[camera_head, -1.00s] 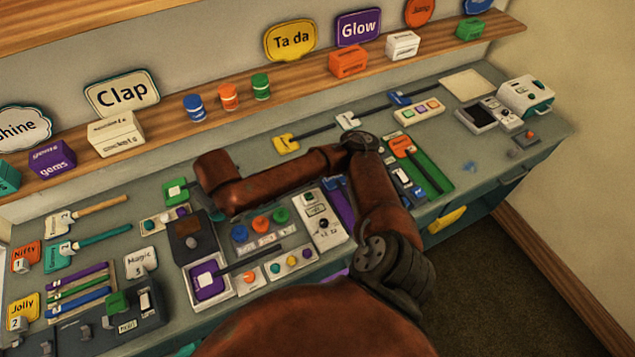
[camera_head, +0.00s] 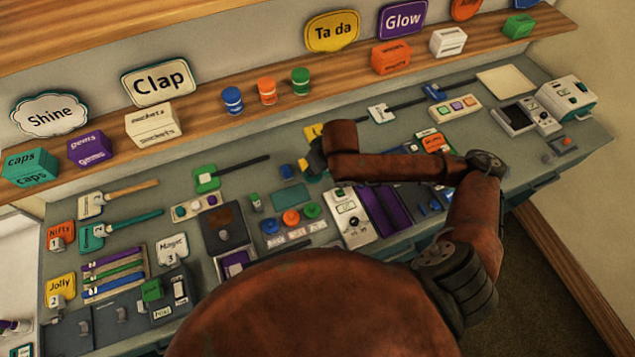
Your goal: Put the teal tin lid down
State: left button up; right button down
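My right gripper (camera_head: 315,160), dark and small in the head view, is at the end of the rust-brown arm that reaches in from the lower right. It is low over the middle of the bench. Small teal and green patches show at its fingers, partly hidden by the wrist; I cannot tell whether these are the teal tin lid or whether the fingers are closed. A flat teal rectangle (camera_head: 290,196) lies on the bench just below and left of the gripper, apart from it; I cannot tell whether it is the lid. My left gripper is not in view.
Orange (camera_head: 291,217) and blue (camera_head: 270,227) round pieces stand below the teal rectangle. A white control box (camera_head: 350,217) and purple strips (camera_head: 385,208) lie right of them. A shelf (camera_head: 200,130) with boxes and cans runs behind. Small bare bench patches show between props.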

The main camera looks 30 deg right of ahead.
pick_arm(q)
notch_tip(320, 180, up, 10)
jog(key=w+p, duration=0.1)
jog(key=p, duration=0.8)
pick_arm(e)
jog(key=s+d+n+y, duration=0.25)
jog(key=s+n, duration=0.35)
jog(key=s, duration=0.5)
jog(key=shift+g+h, duration=0.25)
jog(key=shift+g, duration=0.05)
jog(key=w+f+b, duration=0.1)
jog(key=w+f, duration=0.1)
jog(key=w, duration=0.2)
jog(key=w+f+b, duration=0.2)
jog(key=w+f, duration=0.1)
jog(key=w, duration=0.1)
jog(key=w+f+b, duration=0.2)
jog(key=w+f, duration=0.1)
jog(key=w, duration=0.2)
jog(key=shift+f, duration=0.25)
jog(key=shift+w+f, duration=0.15)
jog(key=shift+f, duration=0.1)
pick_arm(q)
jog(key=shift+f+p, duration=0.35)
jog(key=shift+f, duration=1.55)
pick_arm(e)
jog(key=shift+w+f, duration=0.2)
jog(key=shift+f, duration=1.65)
jog(key=shift+f, duration=0.4)
